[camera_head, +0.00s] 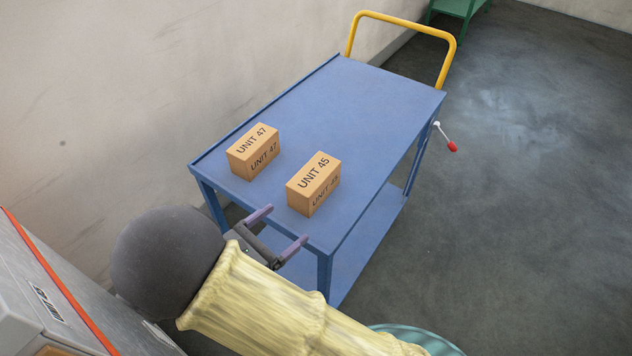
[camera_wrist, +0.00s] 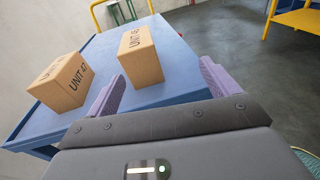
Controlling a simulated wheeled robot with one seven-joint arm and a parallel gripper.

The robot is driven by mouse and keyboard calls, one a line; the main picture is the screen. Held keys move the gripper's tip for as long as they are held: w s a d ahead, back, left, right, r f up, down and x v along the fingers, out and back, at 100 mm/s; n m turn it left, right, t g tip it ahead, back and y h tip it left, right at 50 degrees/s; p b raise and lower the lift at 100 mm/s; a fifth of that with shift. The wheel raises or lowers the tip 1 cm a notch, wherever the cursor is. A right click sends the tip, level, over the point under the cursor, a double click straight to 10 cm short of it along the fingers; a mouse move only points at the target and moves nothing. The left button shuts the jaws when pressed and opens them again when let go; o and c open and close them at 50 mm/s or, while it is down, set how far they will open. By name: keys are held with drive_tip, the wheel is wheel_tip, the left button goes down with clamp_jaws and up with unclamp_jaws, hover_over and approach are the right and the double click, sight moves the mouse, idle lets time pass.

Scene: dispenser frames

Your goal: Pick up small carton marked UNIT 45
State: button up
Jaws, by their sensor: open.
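The small carton marked UNIT 45 (camera_head: 314,184) is an orange-brown box standing on the blue cart's top, near its front edge. In the wrist view the UNIT 45 carton (camera_wrist: 140,56) shows ahead of my gripper, between the lines of its two fingers. A similar carton marked UNIT 47 (camera_head: 253,152) stands to its left, also seen in the wrist view (camera_wrist: 60,82). My gripper (camera_head: 281,228) has purple fingers, spread open and empty. It is at the cart's near edge, short of the UNIT 45 carton and apart from it.
The blue cart (camera_head: 367,100) has a yellow handle (camera_head: 408,26) at its far end and a lower shelf (camera_head: 362,247). A red-tipped lever (camera_head: 446,138) sticks out on its right. The cart top behind the cartons is clear. A grey cabinet (camera_head: 60,300) stands at lower left, and a wall runs along the left.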

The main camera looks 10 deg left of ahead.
sight(297, 195)
drive_tip(key=a, duration=0.1)
drive_tip(key=a+n+t+y, duration=0.1)
drive_tip(key=s+a+n, duration=0.1)
drive_tip(key=shift+a+f+t+y, duration=0.25)
drive_tip(key=shift+t+y, duration=0.05)
drive_tip(key=shift+t, duration=0.1)
drive_tip(key=shift+s, duration=0.1)
drive_tip(key=x, duration=1.1)
drive_tip(key=shift+w+d, duration=0.3)
drive_tip(key=shift+w, duration=0.2)
drive_tip(key=x, duration=0.5)
drive_tip(key=shift+w+f, duration=0.15)
drive_tip(key=shift+f, duration=0.1)
